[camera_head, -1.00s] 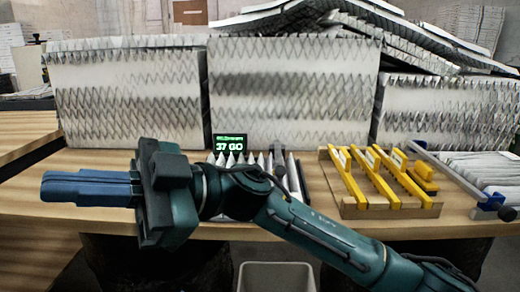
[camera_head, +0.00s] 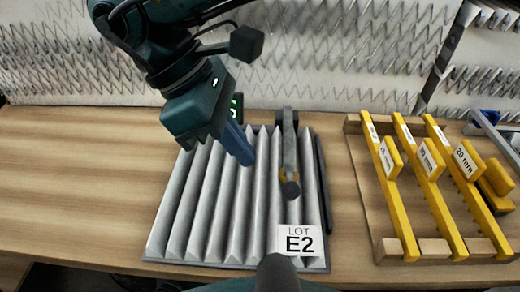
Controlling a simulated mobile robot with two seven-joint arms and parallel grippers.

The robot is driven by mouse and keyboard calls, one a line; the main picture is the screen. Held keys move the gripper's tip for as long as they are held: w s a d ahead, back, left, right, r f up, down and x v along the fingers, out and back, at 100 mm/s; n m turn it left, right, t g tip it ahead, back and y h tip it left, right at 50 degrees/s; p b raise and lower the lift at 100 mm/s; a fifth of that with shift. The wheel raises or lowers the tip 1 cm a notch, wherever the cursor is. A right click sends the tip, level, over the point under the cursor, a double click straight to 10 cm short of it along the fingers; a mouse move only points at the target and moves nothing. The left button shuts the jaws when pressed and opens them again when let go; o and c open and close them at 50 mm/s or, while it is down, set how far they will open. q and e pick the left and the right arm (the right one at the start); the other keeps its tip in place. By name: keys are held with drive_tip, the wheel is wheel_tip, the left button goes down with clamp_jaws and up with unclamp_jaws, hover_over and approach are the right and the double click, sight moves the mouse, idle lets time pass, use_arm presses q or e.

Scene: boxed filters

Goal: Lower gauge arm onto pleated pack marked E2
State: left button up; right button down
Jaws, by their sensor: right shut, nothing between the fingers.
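The pleated pack (camera_head: 208,205) lies on the table with grey pleats running front to back. Its white label at the front right reads LOT E2 (camera_head: 299,241). The gauge arm (camera_head: 290,150) is a grey bar reaching from a dark mount at the pack's back edge toward me, ending in a dark round knob. It is over the pack's right half; I cannot tell whether it touches the pleats. My right gripper (camera_head: 240,148) has blue fingers, shut and empty, pointing down over the back middle pleats, left of the gauge arm. My left gripper is not in view.
A small black display with green digits (camera_head: 236,107) is partly hidden behind my right gripper. A wooden rack with yellow bars (camera_head: 430,185) and millimetre labels stands at right. Large pleated filters (camera_head: 330,55) line the back. The table at left (camera_head: 80,180) is clear.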

sight(282, 204)
use_arm(q)
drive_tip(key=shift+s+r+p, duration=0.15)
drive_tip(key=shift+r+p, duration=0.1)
drive_tip(key=shift+p, duration=0.15)
use_arm(e)
drive_tip(key=x, duration=0.9)
drive_tip(key=shift+s+f, duration=0.2)
drive_tip(key=shift+f, duration=0.05)
drive_tip(key=shift+w, duration=0.1)
